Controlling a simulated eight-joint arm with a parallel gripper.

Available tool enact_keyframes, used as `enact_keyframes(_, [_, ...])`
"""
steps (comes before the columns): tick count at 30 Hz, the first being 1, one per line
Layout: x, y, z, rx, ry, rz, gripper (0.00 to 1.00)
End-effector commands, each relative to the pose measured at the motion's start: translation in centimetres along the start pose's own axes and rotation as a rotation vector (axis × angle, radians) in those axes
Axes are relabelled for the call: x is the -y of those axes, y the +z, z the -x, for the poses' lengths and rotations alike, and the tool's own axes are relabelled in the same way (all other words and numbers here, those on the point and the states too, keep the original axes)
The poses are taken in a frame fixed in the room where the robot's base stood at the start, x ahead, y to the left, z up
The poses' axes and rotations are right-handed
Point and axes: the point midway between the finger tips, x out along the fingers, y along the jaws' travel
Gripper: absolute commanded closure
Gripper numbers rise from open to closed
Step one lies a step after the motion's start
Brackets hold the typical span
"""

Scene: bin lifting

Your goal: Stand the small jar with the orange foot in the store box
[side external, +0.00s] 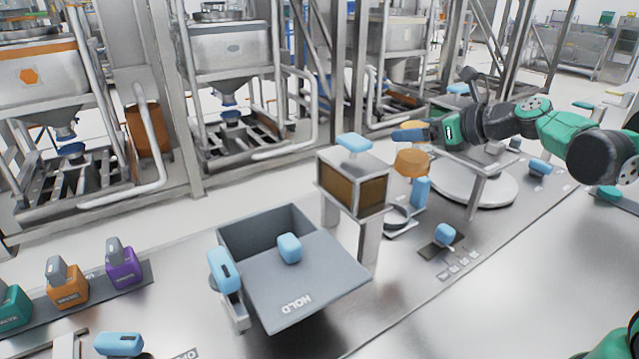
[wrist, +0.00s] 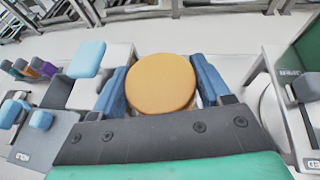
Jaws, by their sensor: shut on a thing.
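My gripper (side external: 408,136) is level, pointing left above the bench, with blue fingers shut on the small jar. In the wrist view its round orange foot (wrist: 160,83) sits between the fingers and faces up toward the camera, so the jar looks upside down. The jar's body is mostly hidden under the foot. In the side view an orange-brown round part (side external: 411,163) shows just below the fingers. No box reads "store". A small box (side external: 335,187) with a brown inside stands on legs left of my gripper. An open grey box (side external: 262,222) has a flap marked HOLD.
Blue handles top the raised box (side external: 354,142) and the flap (side external: 289,247). A blue post (side external: 421,191) stands below my gripper. A round white turntable (side external: 490,190) lies to the right. Orange and purple blocks (side external: 122,266) line the left. The bench front at right is clear.

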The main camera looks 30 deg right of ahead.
Motion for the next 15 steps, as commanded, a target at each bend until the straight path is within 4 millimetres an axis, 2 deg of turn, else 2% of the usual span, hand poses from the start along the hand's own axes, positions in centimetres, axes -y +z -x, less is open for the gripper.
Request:
enact_keyframes(3, [-0.8, -2.0, 1.1, 0.001, -0.1, -0.038, 0.89])
enact_keyframes(6, [-1.0, -2.9, 1.8, 0.001, -0.148, -0.059, 0.89])
enact_keyframes(15, [-0.9, -3.1, 1.9, 0.0, -0.164, -0.069, 0.89])
